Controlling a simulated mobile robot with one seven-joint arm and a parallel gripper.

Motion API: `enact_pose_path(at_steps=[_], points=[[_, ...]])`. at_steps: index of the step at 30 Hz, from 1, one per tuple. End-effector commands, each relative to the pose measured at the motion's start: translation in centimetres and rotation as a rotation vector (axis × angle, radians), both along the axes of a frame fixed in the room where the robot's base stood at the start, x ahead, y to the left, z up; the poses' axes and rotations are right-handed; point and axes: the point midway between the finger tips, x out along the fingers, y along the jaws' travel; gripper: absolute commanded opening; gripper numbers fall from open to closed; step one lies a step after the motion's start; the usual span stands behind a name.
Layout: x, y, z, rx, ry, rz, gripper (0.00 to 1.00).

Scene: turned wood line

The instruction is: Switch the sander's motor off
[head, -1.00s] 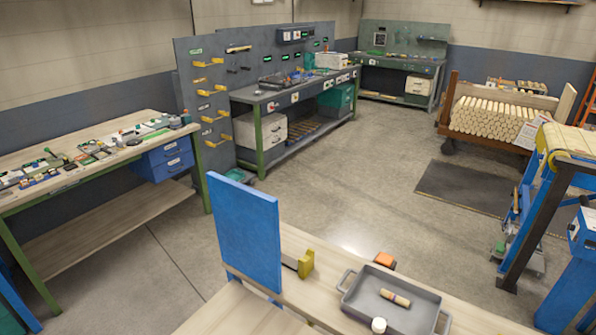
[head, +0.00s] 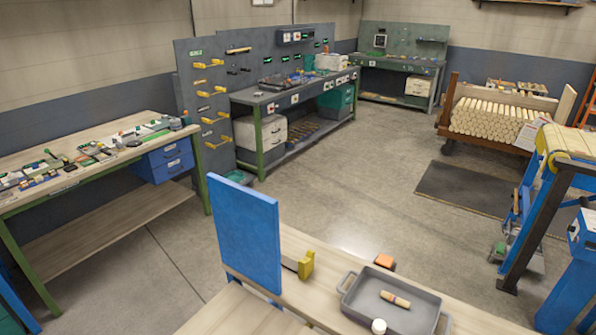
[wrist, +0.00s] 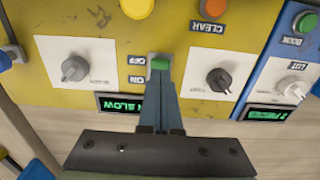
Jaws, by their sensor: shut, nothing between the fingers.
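The yellow control panel (wrist: 80,20) shows upside down in the wrist view. A small green-topped switch (wrist: 160,62) sits in its middle, beside the OFF label (wrist: 136,60) and the ON label (wrist: 136,80). My gripper (wrist: 160,75) is shut and empty, its fingertips right at the switch. The fingers cover part of the switch, so I cannot tell whether they touch it or which way it is set. A display (wrist: 122,103) beside the fingers shows green letters ending in "SLOW". My gripper is not in the head view.
A dark knob (wrist: 219,80) and another knob (wrist: 75,68) flank the switch. An orange button (wrist: 213,8) and a yellow button (wrist: 137,7) are beyond it. A blue panel (wrist: 285,60) adjoins on the right. In the head view, a grey tray (head: 420,322) holds a wooden piece.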

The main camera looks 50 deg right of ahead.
Motion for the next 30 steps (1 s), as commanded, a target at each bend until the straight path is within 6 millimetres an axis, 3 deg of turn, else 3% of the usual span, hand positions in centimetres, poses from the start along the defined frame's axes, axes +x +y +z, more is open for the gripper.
enact_pose_path(at_steps=[30], points=[[0.0, 0.0, -1.3, 0.0, 0.0, 0.0, 0.0]])
